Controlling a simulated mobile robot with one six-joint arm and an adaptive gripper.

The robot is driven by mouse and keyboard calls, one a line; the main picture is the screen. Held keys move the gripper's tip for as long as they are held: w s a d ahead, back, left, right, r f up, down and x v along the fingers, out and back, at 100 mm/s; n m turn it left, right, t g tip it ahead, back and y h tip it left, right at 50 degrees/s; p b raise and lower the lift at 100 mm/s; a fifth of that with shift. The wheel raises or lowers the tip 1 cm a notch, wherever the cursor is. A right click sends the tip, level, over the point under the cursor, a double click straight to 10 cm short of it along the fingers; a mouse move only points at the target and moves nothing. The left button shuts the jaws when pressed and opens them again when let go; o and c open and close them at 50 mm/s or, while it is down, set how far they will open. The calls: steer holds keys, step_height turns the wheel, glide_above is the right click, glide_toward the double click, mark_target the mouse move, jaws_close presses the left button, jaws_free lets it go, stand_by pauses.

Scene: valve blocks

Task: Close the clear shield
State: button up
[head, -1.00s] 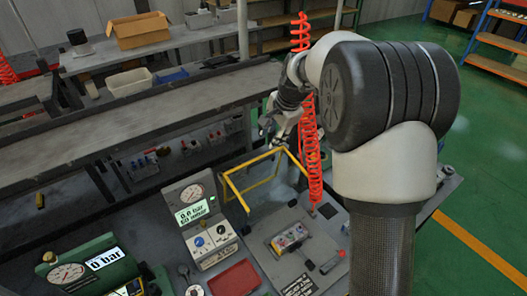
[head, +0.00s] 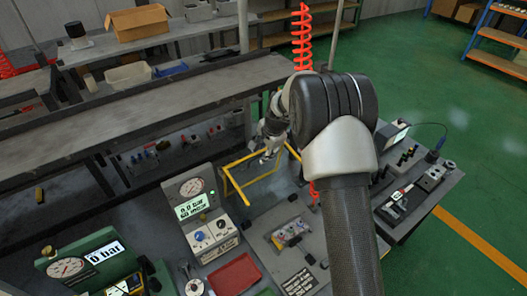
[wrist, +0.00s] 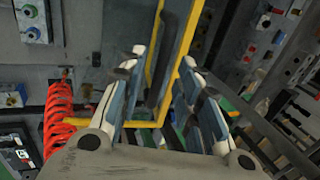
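The clear shield (head: 235,187) has a yellow frame and stands raised above the bench, behind the valve block (head: 290,232) in the head view. My gripper (head: 268,147) is at the frame's upper far part. In the wrist view the fingers of my gripper (wrist: 163,105) are spread apart, with the yellow bars of the shield frame (wrist: 183,62) running between them. I cannot tell whether a finger touches the frame. The clear pane itself is hard to make out, and my arm hides part of the shield's right side.
A gauge panel (head: 203,215) stands left of the valve block, with a red tray (head: 235,275) in front of it. An orange coiled hose (head: 301,40) hangs behind my arm and also shows in the wrist view (wrist: 58,118). A long grey bench (head: 130,112) lies behind.

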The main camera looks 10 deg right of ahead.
jaws_close()
stand_by(0.3)
stand_by(0.5)
